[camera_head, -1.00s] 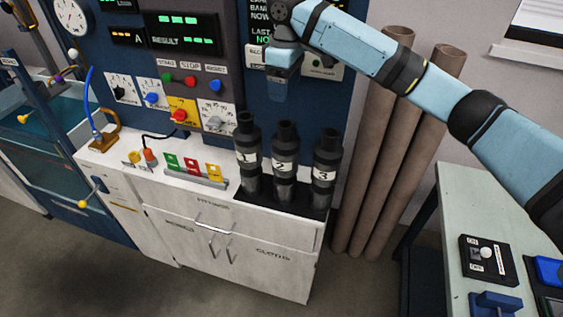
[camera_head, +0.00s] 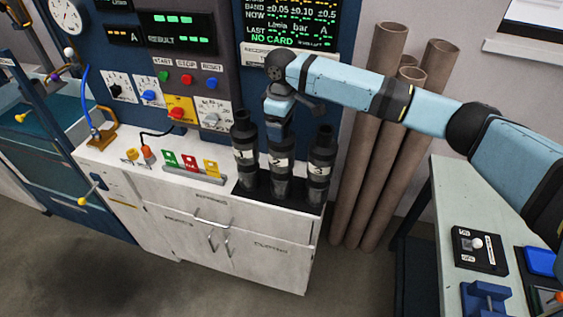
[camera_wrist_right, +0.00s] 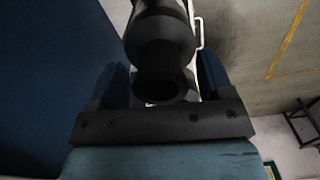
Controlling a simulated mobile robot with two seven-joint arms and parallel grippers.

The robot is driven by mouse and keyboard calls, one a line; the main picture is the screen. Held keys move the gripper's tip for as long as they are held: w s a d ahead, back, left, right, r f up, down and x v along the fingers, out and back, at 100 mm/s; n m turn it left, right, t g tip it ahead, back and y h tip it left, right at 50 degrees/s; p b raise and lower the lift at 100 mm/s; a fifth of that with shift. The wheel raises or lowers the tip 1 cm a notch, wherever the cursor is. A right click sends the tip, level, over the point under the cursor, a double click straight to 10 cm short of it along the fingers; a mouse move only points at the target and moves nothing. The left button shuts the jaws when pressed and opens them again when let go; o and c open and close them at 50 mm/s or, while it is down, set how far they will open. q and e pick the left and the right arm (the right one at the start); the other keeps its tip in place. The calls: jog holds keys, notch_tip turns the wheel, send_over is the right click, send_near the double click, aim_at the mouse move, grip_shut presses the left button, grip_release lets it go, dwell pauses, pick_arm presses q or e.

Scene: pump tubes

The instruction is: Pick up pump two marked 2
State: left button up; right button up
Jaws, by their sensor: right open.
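Pump two (camera_head: 281,176), a dark upright cylinder with a white label marked 2, stands in the middle of three pumps on a black base (camera_head: 300,207). My right gripper (camera_head: 279,133) points down at its top, which it hides in the head view. In the right wrist view, the open fingers of the right gripper (camera_wrist_right: 163,78) lie on either side of a dark pump neck (camera_wrist_right: 160,45); I cannot tell whether they touch it. My left gripper is not in view.
Pump one (camera_head: 244,150) and pump three (camera_head: 320,165) stand close on either side. A control panel (camera_head: 225,85) rises behind the white cabinet (camera_head: 250,250). Brown tubes (camera_head: 380,150) lean at the right. A green-topped table (camera_head: 455,200) stands at right.

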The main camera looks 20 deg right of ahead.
jog(key=shift+f, duration=0.35)
grip_shut()
jog(key=shift+w+r, duration=0.1)
jog(key=shift+r, duration=0.15)
